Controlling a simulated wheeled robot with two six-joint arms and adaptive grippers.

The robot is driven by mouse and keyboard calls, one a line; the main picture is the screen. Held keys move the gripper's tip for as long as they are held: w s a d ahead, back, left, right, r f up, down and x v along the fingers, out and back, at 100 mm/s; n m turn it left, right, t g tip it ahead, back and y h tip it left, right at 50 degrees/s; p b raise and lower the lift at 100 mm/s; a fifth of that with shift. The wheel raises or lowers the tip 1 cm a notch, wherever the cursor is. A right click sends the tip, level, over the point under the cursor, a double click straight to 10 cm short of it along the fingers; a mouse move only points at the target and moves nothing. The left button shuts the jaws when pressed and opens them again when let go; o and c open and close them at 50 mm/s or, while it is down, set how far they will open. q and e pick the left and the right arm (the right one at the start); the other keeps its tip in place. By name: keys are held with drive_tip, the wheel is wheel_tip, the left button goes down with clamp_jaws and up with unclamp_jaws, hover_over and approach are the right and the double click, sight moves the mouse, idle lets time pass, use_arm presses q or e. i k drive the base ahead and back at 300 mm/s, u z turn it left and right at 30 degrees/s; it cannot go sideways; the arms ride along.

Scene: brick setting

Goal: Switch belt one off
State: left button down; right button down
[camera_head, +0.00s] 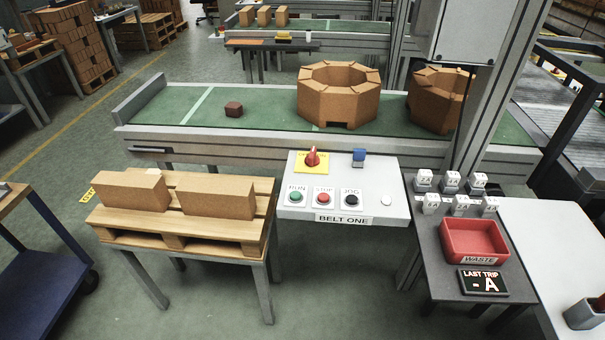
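The white control panel (345,210) labelled BELT ONE stands in front of the belt. On its front part are a green button (296,197) marked RUN, a red button (323,198) marked STOP and a black button (351,199) marked JOG. Behind them a red knob (312,157) sits on a yellow plate (301,166); its lettering is too small to read. A small blue part (359,157) is to its right, and a pale round piece (386,201) lies at the right. Neither of my grippers is in view.
A pallet table (180,227) with bricks stands left of the panel. A red WASTE tray (473,240) and a LAST TRIP display (483,283) sit right.

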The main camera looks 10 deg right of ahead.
sight(311, 160)
drive_tip(key=u, duration=1.05)
drive_tip(key=i, duration=0.95)
drive_tip(key=z, duration=1.75)
